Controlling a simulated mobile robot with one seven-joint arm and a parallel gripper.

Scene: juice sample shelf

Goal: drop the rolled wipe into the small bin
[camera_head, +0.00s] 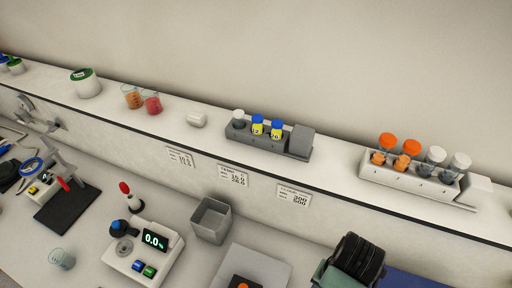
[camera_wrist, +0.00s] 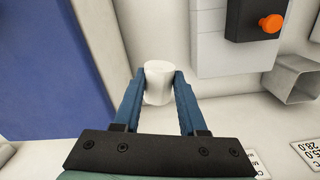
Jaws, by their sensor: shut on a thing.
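The rolled wipe (camera_wrist: 158,88) is a short white roll, upright in the wrist view. My gripper (camera_wrist: 159,75) is shut on it, with one blue finger on each side. In the head view my gripper's dark and green body (camera_head: 350,262) shows at the bottom right, and the wipe in it is hidden there. The small bin (camera_head: 207,230) is a grey, open-topped square box on the bench below the shelf, to the left of my gripper. It also shows at the right edge of the wrist view (camera_wrist: 291,88), apart from my gripper.
A grey box with an orange knob (camera_wrist: 269,24) lies between my gripper and the bin. A blue surface (camera_head: 412,281) is at the right. A device reading 0.0 (camera_head: 150,252) stands left of the bin.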

